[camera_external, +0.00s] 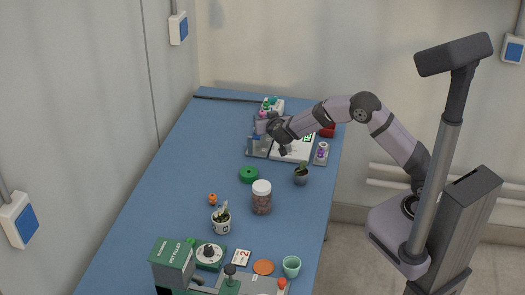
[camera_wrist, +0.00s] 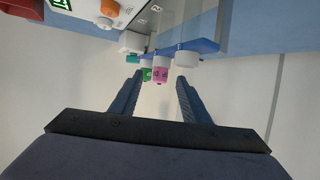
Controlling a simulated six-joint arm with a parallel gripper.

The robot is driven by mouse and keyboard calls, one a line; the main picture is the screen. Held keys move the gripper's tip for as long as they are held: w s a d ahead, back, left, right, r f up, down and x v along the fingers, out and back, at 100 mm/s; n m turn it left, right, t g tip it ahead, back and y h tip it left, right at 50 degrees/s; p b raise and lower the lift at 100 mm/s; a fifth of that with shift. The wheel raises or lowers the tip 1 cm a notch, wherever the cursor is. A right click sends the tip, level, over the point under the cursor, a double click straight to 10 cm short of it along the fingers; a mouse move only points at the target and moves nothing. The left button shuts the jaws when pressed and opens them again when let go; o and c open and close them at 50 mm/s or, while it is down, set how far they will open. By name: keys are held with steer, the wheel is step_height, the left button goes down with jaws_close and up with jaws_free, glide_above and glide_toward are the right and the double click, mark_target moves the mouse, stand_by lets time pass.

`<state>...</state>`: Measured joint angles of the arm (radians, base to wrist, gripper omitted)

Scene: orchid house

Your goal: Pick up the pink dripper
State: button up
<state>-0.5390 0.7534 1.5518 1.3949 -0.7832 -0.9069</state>
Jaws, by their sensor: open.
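The pink dripper (camera_wrist: 160,75) shows in the wrist view as a small pink piece with a pale part beside it. It lies in the gap between my fingertips in the picture; how far ahead of them it is, I cannot tell. In the external view a small pink spot, likely the dripper (camera_external: 262,114), is at the far end of the blue table, partly hidden by my gripper (camera_external: 268,127). In the wrist view my gripper (camera_wrist: 159,82) is open, with nothing seen touching its fingers.
A green piece (camera_wrist: 147,74) sits close beside the pink one. A white cap (camera_wrist: 186,58) is just to the right. A clear panel (camera_wrist: 205,25) and an orange knob (camera_wrist: 109,8) are near. A jar (camera_external: 261,198) and potted plant (camera_external: 221,220) stand nearer the table's front.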

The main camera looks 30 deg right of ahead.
mark_target(263, 114)
steer(key=shift+w+d, duration=0.1)
steer(key=shift+w, duration=0.1)
steer(key=shift+r+p+x, duration=0.15)
steer(key=shift+p+x, duration=0.25)
steer(key=shift+x, duration=0.8)
steer(key=shift+r+p+x, duration=0.1)
steer(key=shift+p+x, duration=0.25)
steer(key=shift+x, duration=0.8)
steer(key=shift+w, duration=0.15)
jaws_close()
